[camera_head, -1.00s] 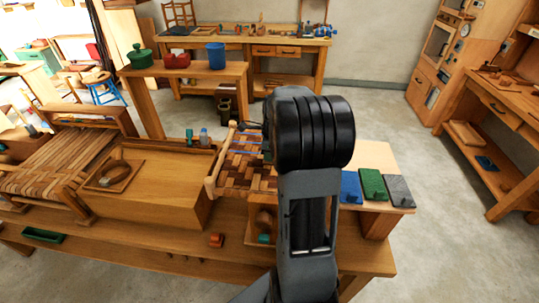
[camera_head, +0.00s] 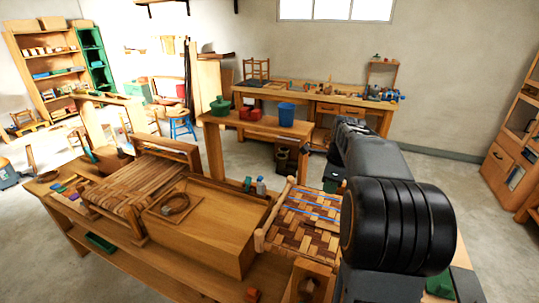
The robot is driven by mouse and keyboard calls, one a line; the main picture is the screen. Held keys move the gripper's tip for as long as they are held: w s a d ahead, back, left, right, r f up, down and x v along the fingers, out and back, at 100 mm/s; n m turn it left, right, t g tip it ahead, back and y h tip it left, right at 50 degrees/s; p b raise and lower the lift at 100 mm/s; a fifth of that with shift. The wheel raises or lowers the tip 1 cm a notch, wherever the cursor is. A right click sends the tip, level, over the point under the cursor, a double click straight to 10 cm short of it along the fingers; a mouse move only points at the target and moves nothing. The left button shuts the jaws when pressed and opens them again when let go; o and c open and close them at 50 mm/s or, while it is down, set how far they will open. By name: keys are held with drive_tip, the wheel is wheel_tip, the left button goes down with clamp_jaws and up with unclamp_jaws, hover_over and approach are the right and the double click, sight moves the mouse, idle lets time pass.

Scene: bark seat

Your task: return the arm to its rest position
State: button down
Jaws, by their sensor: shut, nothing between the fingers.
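My arm rises at the right of the head view, with a large black ribbed joint near the camera and a dark grey link running away from it. My gripper (camera_head: 322,158) shows only in part at the far end, dark and small beyond the woven seat panel. It is shut and empty. Much of it is hidden behind my own arm links. The arm is folded up above the right end of the near workbench (camera_head: 150,270).
The woven seat panel (camera_head: 300,222) lies beside my arm. A wooden box (camera_head: 205,232) and slatted seat (camera_head: 130,185) stand left of it. Behind are a side table with a green pot (camera_head: 220,106), red pot (camera_head: 250,113) and blue cup (camera_head: 286,114). Floor at right (camera_head: 440,185) is clear.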

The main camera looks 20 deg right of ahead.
drive_tip(key=s+a+f+n+t, duration=0.1)
drive_tip(key=s+a+n, duration=0.3)
drive_tip(key=n, duration=0.5)
drive_tip(key=s+a+f+n+t, duration=0.1)
drive_tip(key=s+a+n, duration=0.3)
drive_tip(key=a+n, duration=0.5)
drive_tip(key=s+a+f+n+t+h, duration=0.1)
drive_tip(key=s+a+n, duration=0.3)
drive_tip(key=a+n, duration=0.3)
drive_tip(key=shift+s+a+f+n+t, duration=0.2)
drive_tip(key=shift+s+n+t, duration=0.2)
drive_tip(key=shift+n, duration=0.5)
drive_tip(key=shift+d, duration=0.15)
